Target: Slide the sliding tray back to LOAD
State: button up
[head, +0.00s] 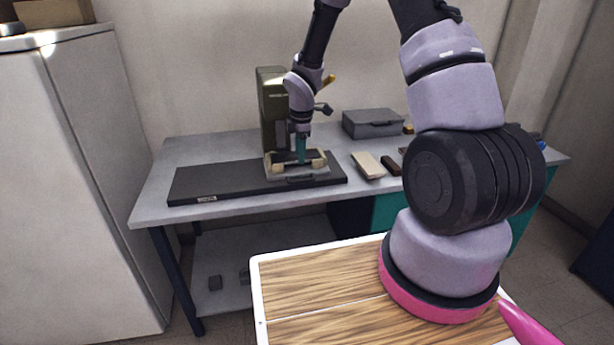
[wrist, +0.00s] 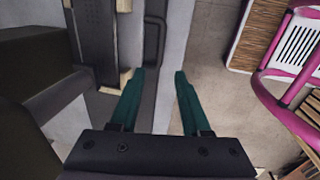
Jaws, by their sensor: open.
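The sliding tray (head: 317,169) is a pale-framed carriage on a long dark base slab (head: 215,180), near its right end. It sits in front of the olive press (head: 271,100). A dark bar handle is on the tray's front side, and it also shows in the wrist view (wrist: 154,42). My gripper (head: 301,158) reaches down over the tray with teal fingers. In the wrist view my gripper (wrist: 161,71) is open and empty, and the handle appears just beyond and between its fingertips. I cannot tell the height gap. A small label (head: 207,199), too small to read, is at the slab's left front.
A grey case (head: 372,122) stands at the back right of the bench (head: 147,212). A pale block (head: 367,165) and a dark block (head: 391,165) lie right of the slab. A tall cabinet (head: 75,180) stands left. The slab left of the tray is clear.

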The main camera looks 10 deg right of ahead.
aim_at(300, 181)
jog(key=f, duration=0.3)
jog(key=w+f, duration=0.1)
jog(key=f, duration=0.6)
jog(key=shift+w+d+f, duration=0.1)
jog(key=shift+w+f, duration=0.05)
jog(key=shift+w, duration=0.25)
grip_shut()
dwell(0.9)
